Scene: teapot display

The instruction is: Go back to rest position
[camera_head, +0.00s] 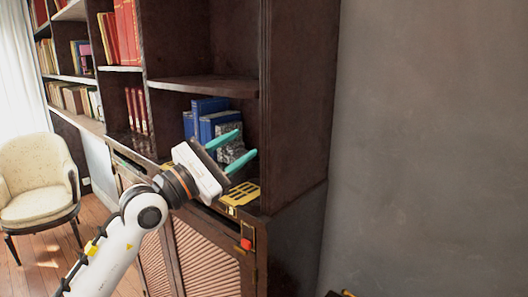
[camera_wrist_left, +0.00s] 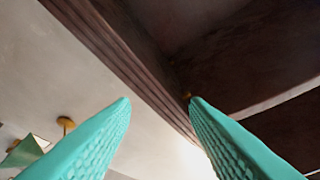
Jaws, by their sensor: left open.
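My left gripper (camera_head: 246,143) is at the end of my white left arm, which comes in from the lower left in the head view. Its two teal fingers are apart, with nothing between them. It is in front of the dark bookcase (camera_head: 292,100), near the blue books (camera_head: 205,122) and above the yellow item (camera_head: 240,194) at the cabinet's front. In the left wrist view the two teal fingers (camera_wrist_left: 160,102) point up past dark wood toward a pale ceiling. No teapot can be made out. My right gripper is not in view.
The cabinet (camera_head: 205,255) with slatted doors stands below the shelves. A small red object (camera_head: 246,244) shows on its front. A cream chair (camera_head: 38,178) stands at the left on the wooden floor. A plain grey wall (camera_head: 430,140) fills the right side.

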